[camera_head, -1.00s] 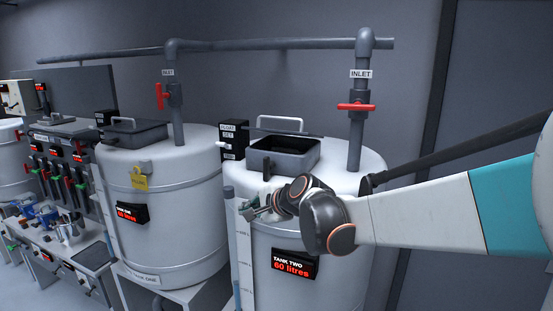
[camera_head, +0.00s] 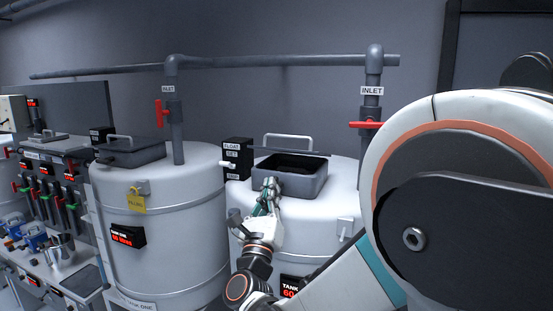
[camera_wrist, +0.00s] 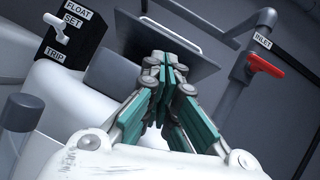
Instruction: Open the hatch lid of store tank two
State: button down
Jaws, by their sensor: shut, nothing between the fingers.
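Store tank two (camera_head: 330,212) is the white tank at the right in the head view, with its display (camera_head: 290,288) partly behind my arm. Its grey hatch box (camera_head: 303,184) stands open, with a dark inside showing. The hatch lid stands raised at the back of the box, seen nearly edge-on, with its pale handle (camera_head: 289,137) above. In the wrist view the lid (camera_wrist: 178,48) is a tilted dark plate beyond my fingers. My gripper (camera_head: 270,184) is shut and empty at the front left of the hatch box; whether it touches the box is unclear.
A float switch box (camera_head: 236,158) stands left of the hatch. The inlet pipe with its red valve handle (camera_head: 367,125) rises at the right. Tank one (camera_head: 165,200) with its hatch lid down is at the left. My own arm covers the right foreground.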

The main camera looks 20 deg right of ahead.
jog(key=w+d+r+m+g+h+p, duration=0.1)
jog(key=w+d+m, duration=0.1)
jog(key=w+d+r+m+h+p, duration=0.1)
jog(key=w+d+m, duration=0.1)
jog(key=d, duration=0.1)
jog(key=w+d+r+m+g+h+p, duration=0.1)
jog(key=d+m, duration=0.1)
jog(key=shift+w+d+r+g+h, duration=0.15)
jog(key=shift+w+r+g+h, duration=0.15)
jog(key=shift+w+r+h, duration=0.1)
dwell(0.3)
jog(key=shift+p, duration=0.3)
jog(key=w+r+g+y+p, duration=0.1)
jog(key=r+p, duration=0.2)
jog(key=d+r+g+y+p, duration=0.1)
jog(key=r+g+p, duration=0.1)
jog(key=r+p, duration=0.1)
jog(key=w+d+r+g+y+p, duration=0.1)
jog(key=r+p, duration=0.3)
jog(key=r, duration=0.1)
jog(key=shift+w+r+g, duration=0.15)
jog(key=shift+w+g, duration=0.15)
jog(key=w+d+r+p, duration=0.1)
jog(key=w+d+r, duration=0.5)
jog(key=w+r, duration=0.1)
jog(key=shift+w+g, duration=0.3)
jog(key=shift+w, duration=0.25)
